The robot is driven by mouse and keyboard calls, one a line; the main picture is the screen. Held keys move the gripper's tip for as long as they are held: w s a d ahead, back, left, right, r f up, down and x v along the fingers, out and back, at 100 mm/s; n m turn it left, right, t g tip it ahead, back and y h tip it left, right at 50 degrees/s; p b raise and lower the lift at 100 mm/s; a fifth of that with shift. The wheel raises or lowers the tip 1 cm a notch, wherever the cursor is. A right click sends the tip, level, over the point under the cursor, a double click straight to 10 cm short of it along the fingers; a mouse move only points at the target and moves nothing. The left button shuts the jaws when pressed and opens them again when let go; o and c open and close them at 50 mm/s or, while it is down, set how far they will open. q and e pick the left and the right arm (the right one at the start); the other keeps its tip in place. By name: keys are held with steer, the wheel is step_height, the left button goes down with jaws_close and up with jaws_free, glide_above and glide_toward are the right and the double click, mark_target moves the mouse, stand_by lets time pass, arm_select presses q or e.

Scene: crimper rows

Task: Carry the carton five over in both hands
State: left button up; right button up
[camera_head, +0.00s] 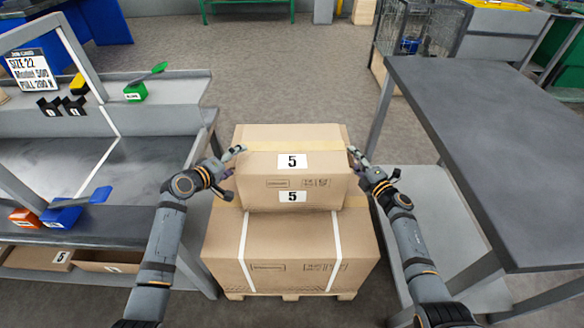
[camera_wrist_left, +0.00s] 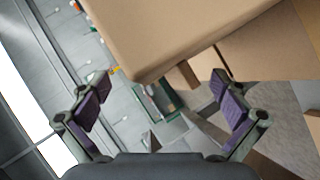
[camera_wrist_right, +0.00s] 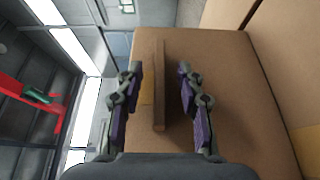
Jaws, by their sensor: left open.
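Carton five (camera_head: 268,188) is a brown box with tape across its top and "5" labels on its top and front. My left gripper (camera_head: 236,163) is open beside the carton's left side. In the left wrist view the carton (camera_wrist_left: 170,35) is beyond its wide-set fingers (camera_wrist_left: 168,95), and a small brown tab shows at its edge. My right gripper (camera_head: 354,158) is at the right side. In the right wrist view its fingers (camera_wrist_right: 160,92) stand apart on either side of a thin brown tab (camera_wrist_right: 158,60), with gaps visible.
The cartons stand on a wooden pallet (camera_head: 290,295). A grey workbench (camera_head: 60,165) with small tools and bins is on the left. A dark grey table (camera_head: 490,140) is close on the right. The floor (camera_head: 280,65) beyond the stack is clear. A wire cage (camera_head: 415,35) stands farther back.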

arm_select(q)
steer(key=shift+x, duration=1.2)
arm_select(e)
steer(key=shift+x, duration=1.2)
arm_select(q)
steer(key=c, duration=0.8)
arm_select(e)
jaws_close()
arm_select(q)
steer(key=c, duration=1)
